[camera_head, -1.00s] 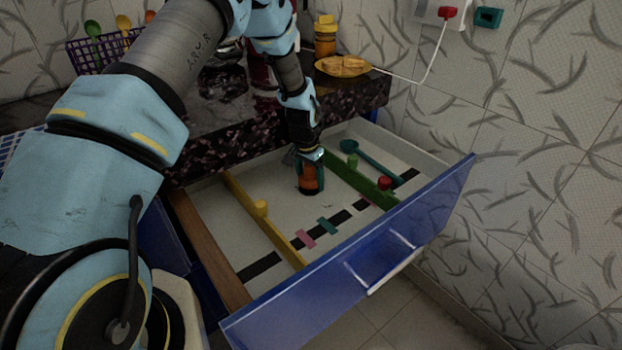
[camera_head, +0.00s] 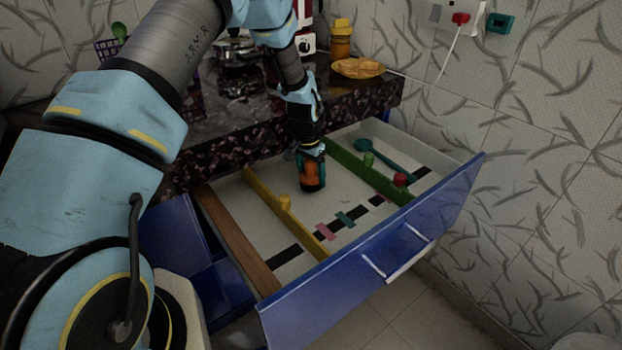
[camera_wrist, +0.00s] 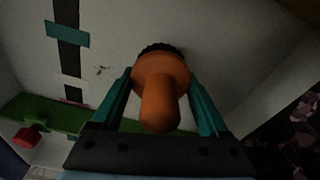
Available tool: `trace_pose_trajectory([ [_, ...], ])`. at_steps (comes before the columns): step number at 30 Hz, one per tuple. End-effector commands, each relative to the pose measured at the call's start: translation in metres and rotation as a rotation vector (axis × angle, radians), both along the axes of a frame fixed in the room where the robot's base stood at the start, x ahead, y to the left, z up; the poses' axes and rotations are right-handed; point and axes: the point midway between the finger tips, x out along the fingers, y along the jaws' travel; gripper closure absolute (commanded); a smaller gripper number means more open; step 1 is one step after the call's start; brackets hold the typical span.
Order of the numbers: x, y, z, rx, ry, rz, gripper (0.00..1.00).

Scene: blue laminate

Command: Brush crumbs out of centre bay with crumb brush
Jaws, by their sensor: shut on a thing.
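My gripper (camera_head: 312,158) is shut on the orange crumb brush (camera_head: 313,175), which is upright in the centre bay (camera_head: 345,202) of the open blue drawer. In the wrist view the gripper's teal fingers (camera_wrist: 160,98) flank the brush's orange handle (camera_wrist: 160,108). Its dark bristles (camera_wrist: 162,47) are at or close to the floor; I cannot tell if they touch. A few small dark crumbs (camera_wrist: 102,71) lie on the pale floor between the brush and the black strip. The bay lies between the yellow divider (camera_head: 262,196) and the green divider (camera_head: 352,165).
A teal strip (camera_head: 345,219) and a pink strip (camera_head: 325,232) cross the black strip near the drawer front (camera_head: 370,250). Knobs stand on both dividers, one red (camera_head: 400,180). A teal spoon-like utensil (camera_head: 385,157) lies in the right bay. The dark counter (camera_head: 215,140) is behind.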

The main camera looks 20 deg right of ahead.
Motion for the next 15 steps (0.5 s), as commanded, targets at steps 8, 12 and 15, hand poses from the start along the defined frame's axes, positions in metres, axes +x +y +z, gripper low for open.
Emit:
trace_pose_trajectory([
  [8, 0.0, -0.003, 0.03, -0.002, -0.001, 0.0, 1.0],
  [12, 0.0, -0.005, 0.041, -0.002, -0.001, 0.001, 1.0],
  [15, 0.0, -0.005, 0.046, -0.002, -0.001, 0.001, 1.0],
])
